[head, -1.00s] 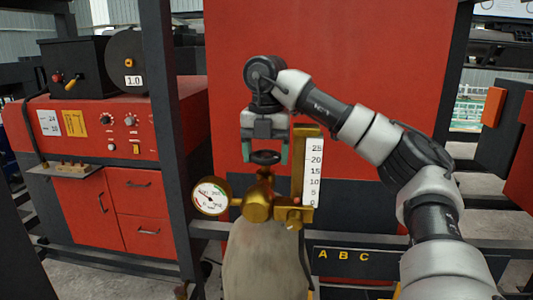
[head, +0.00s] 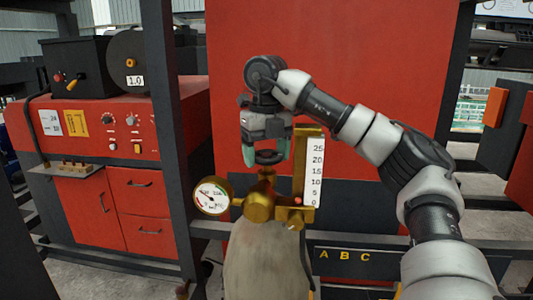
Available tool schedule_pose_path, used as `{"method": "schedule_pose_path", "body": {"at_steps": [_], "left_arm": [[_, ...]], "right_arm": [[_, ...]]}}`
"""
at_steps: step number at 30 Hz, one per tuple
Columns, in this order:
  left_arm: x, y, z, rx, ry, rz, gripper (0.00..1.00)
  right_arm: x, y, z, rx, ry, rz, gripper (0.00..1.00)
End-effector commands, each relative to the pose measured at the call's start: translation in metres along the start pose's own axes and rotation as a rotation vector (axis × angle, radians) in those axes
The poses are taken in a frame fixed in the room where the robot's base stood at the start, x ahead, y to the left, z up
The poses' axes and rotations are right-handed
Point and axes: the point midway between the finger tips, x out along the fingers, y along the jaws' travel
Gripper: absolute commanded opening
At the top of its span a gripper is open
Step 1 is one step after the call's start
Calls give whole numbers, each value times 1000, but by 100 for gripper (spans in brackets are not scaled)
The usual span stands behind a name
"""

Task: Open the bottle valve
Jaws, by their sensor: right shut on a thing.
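The gas bottle (head: 262,262) stands upright in front of me, with a brass valve (head: 264,186) on top. A small black handwheel (head: 268,157) sits above the brass body. My right gripper (head: 267,154) points down over it, with its greenish fingers shut on the handwheel from both sides. A round pressure gauge (head: 211,195) is on the left of the valve. A flow meter (head: 312,170) with a 0 to 25 scale stands on the right; a small red mark shows near its bottom. My left gripper is not in view.
A red machine (head: 95,150) with knobs and drawers stands on the left behind a dark post (head: 166,120). A large red panel (head: 335,75) fills the background. A dark rail with letters A B C (head: 345,256) runs at lower right.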

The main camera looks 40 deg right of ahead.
Motion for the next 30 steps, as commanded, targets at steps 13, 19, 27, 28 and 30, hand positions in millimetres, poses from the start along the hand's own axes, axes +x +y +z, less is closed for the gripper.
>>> {"method": "schedule_pose_path", "body": {"at_steps": [13, 19, 27, 28, 30], "left_arm": [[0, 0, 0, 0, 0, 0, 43], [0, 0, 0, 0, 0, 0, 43], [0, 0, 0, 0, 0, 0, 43], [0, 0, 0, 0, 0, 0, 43], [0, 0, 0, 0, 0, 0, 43]], "right_arm": [[-1, 0, 0, -12, -2, 1, 72], [-1, 0, 0, -10, -1, 1, 96], [-2, 0, 0, -9, -1, 0, 96], [-3, 0, 0, -9, -2, 0, 96], [-6, 0, 0, -9, -1, 0, 96]]}}
